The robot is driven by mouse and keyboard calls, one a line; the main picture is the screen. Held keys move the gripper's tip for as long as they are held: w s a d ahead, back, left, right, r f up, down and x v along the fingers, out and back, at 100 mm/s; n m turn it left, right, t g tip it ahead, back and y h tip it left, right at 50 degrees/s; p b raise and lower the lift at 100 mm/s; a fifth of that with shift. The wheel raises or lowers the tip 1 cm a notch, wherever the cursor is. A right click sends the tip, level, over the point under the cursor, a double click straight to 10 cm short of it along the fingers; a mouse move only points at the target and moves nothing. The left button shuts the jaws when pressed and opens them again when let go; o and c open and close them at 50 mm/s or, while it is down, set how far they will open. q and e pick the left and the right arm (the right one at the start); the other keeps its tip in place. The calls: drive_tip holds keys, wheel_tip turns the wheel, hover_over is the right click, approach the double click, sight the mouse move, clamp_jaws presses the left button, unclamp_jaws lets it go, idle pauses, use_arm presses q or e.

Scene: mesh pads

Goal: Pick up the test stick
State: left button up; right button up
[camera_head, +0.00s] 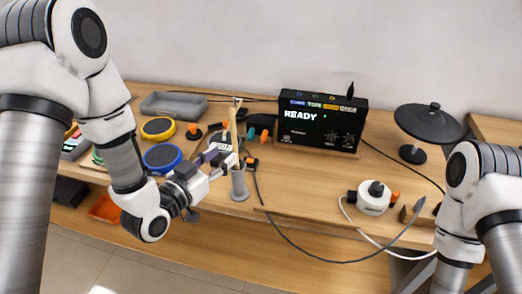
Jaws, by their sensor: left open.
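Light wooden sticks (234,123), apparently including the test stick, stand nearly upright above a grey cylindrical holder (240,187) near the table's front edge. I cannot tell which one is the test stick. My left gripper (229,158) is open and close beside the sticks, over the holder. It hides the lower part of the sticks, and I cannot tell whether its fingers touch them. The right arm is at the right edge; its gripper is not in view.
Yellow (158,128) and blue (163,157) round pads and a grey tray (174,104) lie at left. A black module reading READY (320,122) stands behind. A dark cymbal-like pad (428,122) and a white round device (374,197) stand at right. Cables cross the front.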

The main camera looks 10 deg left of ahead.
sight(231, 124)
use_arm(q)
drive_tip(key=shift+t, duration=0.6)
drive_tip(key=w+r+p, duration=0.1)
drive_tip(key=w, duration=0.1)
drive_tip(key=w+d+r+p, duration=0.1)
drive_tip(key=w+r, duration=0.1)
drive_tip(key=w, duration=0.1)
drive_tip(key=w+r+p, duration=0.1)
drive_tip(key=w, duration=0.2)
drive_tip(key=shift+d+r, duration=0.3)
drive_tip(key=shift+w+a+f, duration=0.15)
drive_tip(key=shift+a+f, duration=0.05)
drive_tip(key=shift+a, duration=0.1)
drive_tip(key=shift+d, duration=0.15)
clamp_jaws()
use_arm(e)
drive_tip(key=r, duration=0.3)
drive_tip(key=shift+a+r, duration=0.3)
drive_tip(key=shift+r, duration=0.05)
